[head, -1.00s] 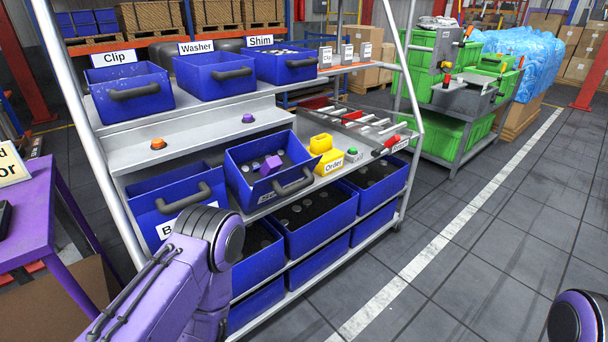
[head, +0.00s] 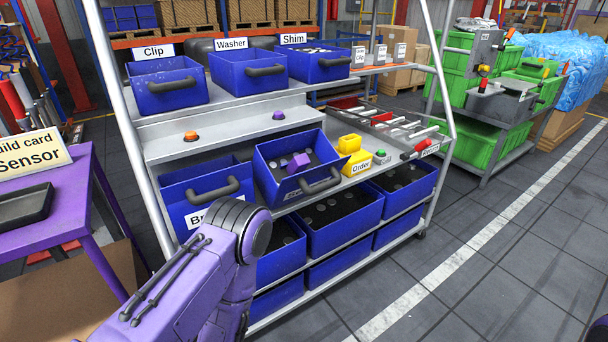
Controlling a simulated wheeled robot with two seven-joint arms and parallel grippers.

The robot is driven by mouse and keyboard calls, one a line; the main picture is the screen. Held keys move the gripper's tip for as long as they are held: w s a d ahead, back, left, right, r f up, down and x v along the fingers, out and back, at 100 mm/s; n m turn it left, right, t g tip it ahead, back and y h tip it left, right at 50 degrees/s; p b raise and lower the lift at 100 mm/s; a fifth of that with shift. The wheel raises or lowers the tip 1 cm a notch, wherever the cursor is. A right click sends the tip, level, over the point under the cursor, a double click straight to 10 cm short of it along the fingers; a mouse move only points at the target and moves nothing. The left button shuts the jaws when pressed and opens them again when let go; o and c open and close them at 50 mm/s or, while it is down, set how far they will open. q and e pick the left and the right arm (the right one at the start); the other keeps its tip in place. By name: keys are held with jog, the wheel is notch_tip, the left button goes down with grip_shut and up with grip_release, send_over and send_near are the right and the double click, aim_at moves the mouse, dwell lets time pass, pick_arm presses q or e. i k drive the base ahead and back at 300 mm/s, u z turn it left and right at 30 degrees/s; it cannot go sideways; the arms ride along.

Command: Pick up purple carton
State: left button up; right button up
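A small purple block-like item (head: 299,160), which looks like the purple carton, lies in a tilted blue bin (head: 318,186) on the middle level of the rack. Several grey discs lie around it in the bin. Part of my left arm shows at the lower middle, in front of the rack. Its gripper is hidden or out of frame. Only a sliver of my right arm shows at the bottom right corner, and its gripper is out of view.
Blue bins labelled Clip (head: 168,88), Washer (head: 250,75) and Shim (head: 318,66) stand on the rack's top shelf. A purple table (head: 60,225) with a black tray (head: 24,208) is at the left. Open floor lies right of the rack, before a green-bin cart (head: 480,140).

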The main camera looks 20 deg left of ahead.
aim_at(298, 163)
jog(key=u, duration=0.55)
jog(key=i, duration=0.65)
jog(key=u, duration=0.55)
